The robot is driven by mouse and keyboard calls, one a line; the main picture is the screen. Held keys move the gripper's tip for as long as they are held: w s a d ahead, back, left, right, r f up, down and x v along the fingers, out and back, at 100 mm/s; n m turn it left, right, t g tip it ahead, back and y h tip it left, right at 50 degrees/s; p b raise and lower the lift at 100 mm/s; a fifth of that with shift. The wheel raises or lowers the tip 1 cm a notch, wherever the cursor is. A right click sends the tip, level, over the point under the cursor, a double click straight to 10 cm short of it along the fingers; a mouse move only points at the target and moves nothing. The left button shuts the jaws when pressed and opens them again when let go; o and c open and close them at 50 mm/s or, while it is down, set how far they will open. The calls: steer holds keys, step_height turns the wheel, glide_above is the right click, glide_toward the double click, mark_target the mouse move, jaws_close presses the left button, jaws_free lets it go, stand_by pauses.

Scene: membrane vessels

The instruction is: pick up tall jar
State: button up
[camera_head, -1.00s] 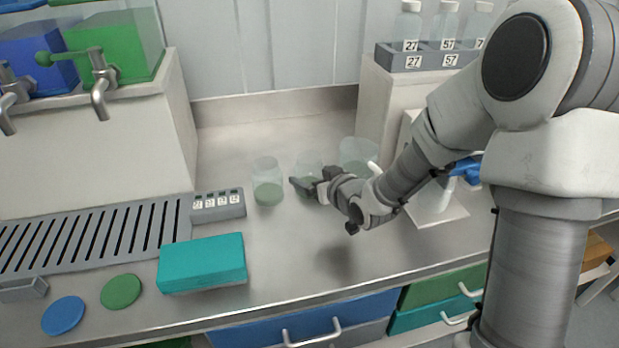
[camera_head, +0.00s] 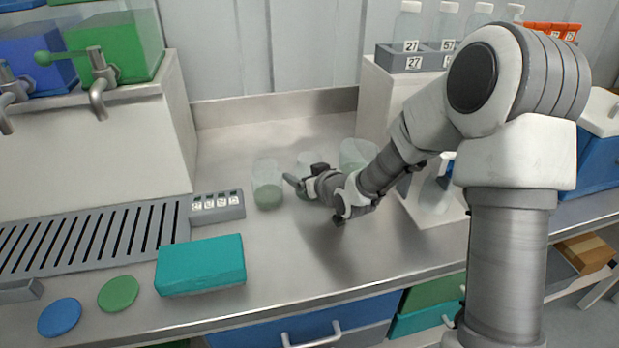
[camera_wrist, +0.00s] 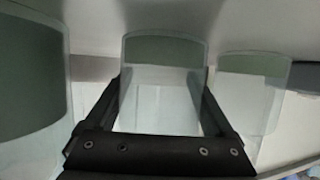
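Three clear jars with green-grey contents stand in a row on the steel counter: a left jar (camera_head: 267,186), a middle jar (camera_head: 304,163) partly hidden by my gripper, and a right jar (camera_head: 354,152) partly hidden by my arm. I cannot tell by height which is the tall one. My gripper (camera_head: 292,181) is low at the middle jar. In the wrist view my gripper (camera_wrist: 162,88) has its fingers spread on either side of the middle jar (camera_wrist: 162,60), close to its walls; contact is not clear. The two other jars flank it there.
A teal box (camera_head: 200,265), a small numbered block (camera_head: 216,206) and a slotted drain tray (camera_head: 90,238) lie to the left. Blue (camera_head: 59,317) and green (camera_head: 118,294) discs lie near the front edge. A bottle rack (camera_head: 412,57) stands on a white block behind my arm.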

steer(key=c, duration=0.5)
steer(key=shift+r, duration=0.1)
step_height(320, 180, up, 10)
steer(key=shift+f+p, duration=0.1)
steer(key=shift+p, duration=1.15)
